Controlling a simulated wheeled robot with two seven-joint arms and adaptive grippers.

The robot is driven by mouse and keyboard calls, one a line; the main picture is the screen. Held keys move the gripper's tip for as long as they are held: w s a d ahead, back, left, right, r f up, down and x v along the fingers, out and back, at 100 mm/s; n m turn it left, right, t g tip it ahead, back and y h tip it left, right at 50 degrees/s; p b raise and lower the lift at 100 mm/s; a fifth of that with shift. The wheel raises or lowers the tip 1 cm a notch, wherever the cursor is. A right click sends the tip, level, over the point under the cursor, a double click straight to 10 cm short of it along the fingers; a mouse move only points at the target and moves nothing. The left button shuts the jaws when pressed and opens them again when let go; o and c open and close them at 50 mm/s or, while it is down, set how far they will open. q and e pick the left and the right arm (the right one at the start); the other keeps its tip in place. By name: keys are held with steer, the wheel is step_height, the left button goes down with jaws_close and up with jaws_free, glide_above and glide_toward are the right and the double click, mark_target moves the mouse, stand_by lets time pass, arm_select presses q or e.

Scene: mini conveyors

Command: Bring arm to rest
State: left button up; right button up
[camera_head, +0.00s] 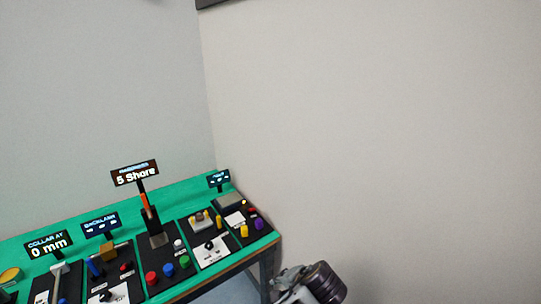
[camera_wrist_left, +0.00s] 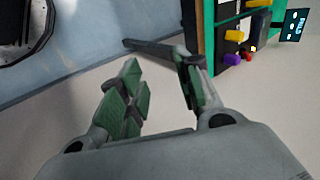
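My left gripper (camera_wrist_left: 160,82) shows in the left wrist view with its two green-padded fingers apart. My right gripper is in neither view.
On the table stand several black panels with coloured knobs and signs, including a "5 Shore" sign (camera_head: 135,173) and a "0 mm" sign (camera_head: 48,244). The table's edge and leg (camera_wrist_left: 155,47) are near the left gripper. A plain wall (camera_head: 380,130) rises behind.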

arm_select(q)
steer(key=s+a+f+n+g+h, duration=0.15)
steer(key=s+a+n, duration=0.4)
steer(key=a, duration=0.75)
steer(key=s+a+f+n+g+h, duration=0.1)
steer(key=s+a+f+n+h, duration=0.2)
steer(key=s+a, duration=0.8)
step_height(320, 180, down, 32)
steer(key=a, duration=0.3)
steer(key=s+a+f+g, duration=0.1)
steer(key=s+f, duration=0.9)
steer(key=s, duration=0.1)
steer(key=s+a+f+g, duration=0.1)
steer(key=s+a+f, duration=0.1)
steer(key=s+f, duration=0.8)
steer(key=shift+s+a+f+m+y, duration=0.25)
steer(key=shift+s+f+m+y, duration=0.15)
steer(key=shift+s, duration=0.3)
